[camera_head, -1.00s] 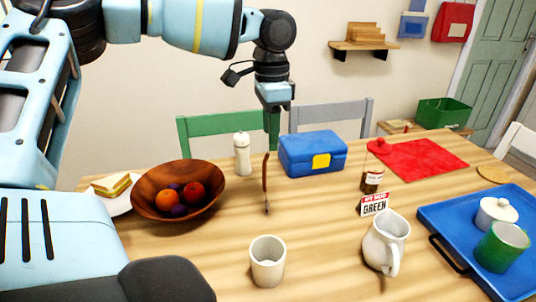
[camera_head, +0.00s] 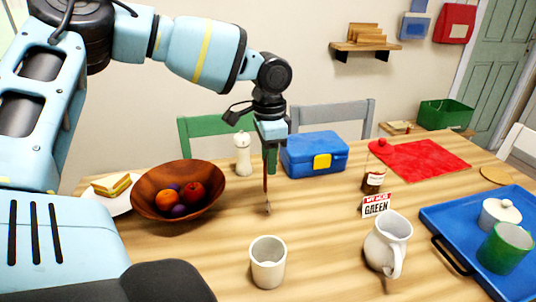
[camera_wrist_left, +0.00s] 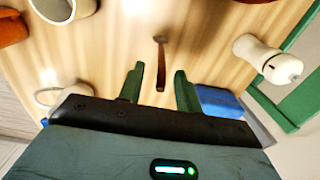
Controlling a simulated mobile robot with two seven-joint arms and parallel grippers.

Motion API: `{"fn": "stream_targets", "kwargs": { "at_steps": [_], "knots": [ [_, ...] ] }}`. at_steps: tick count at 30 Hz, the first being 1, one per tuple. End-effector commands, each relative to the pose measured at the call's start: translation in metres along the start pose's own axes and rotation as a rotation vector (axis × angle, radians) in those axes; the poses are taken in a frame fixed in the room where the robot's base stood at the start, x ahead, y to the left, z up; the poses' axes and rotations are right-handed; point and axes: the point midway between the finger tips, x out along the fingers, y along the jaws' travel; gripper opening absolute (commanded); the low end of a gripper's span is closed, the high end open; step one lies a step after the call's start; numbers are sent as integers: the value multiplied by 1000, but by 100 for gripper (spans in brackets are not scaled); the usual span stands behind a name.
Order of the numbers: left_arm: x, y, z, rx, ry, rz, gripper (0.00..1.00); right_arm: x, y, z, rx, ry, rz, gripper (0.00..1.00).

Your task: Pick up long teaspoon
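The long teaspoon (camera_head: 267,195) lies on the wooden table, with a thin reddish-brown handle and a small dark end toward the front. In the head view it lies right of the wooden bowl, and my left gripper (camera_head: 271,160) is over the handle's back end, hiding part of it. In the left wrist view my left gripper (camera_wrist_left: 159,84) has its two green fingers apart, with the teaspoon's handle (camera_wrist_left: 160,65) reaching into the gap and clear space on both sides. The fingers' height above the table is hard to judge. My right gripper is not in view.
A wooden bowl of fruit (camera_head: 147,205) is left of the teaspoon. A white pepper mill (camera_head: 243,158) and a blue lunch box (camera_head: 313,154) stand close to my left gripper. A cup (camera_head: 268,265) and white jug (camera_head: 386,246) are nearer the front. Bare table surrounds the spoon's front end.

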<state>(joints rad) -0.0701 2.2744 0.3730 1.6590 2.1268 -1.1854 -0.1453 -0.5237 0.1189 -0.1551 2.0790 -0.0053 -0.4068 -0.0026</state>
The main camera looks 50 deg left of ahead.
Motion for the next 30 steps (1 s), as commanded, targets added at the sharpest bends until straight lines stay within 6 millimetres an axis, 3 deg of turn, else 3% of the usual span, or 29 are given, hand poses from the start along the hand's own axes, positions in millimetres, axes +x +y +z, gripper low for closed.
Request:
{"fn": "stream_targets", "kwargs": {
  "at_steps": [4, 12, 25, 30],
  "knots": [
    [0, 0, 0, 0, 0, 0, 33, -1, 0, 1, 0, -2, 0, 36],
    [-1, 0, 0, 0, 0, -1, 0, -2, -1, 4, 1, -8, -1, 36],
    [-2, 0, 0, 0, 0, -1, 0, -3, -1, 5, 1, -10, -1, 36],
    [-10, 0, 0, 0, 2, -2, 0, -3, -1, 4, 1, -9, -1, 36]
  ]
}}
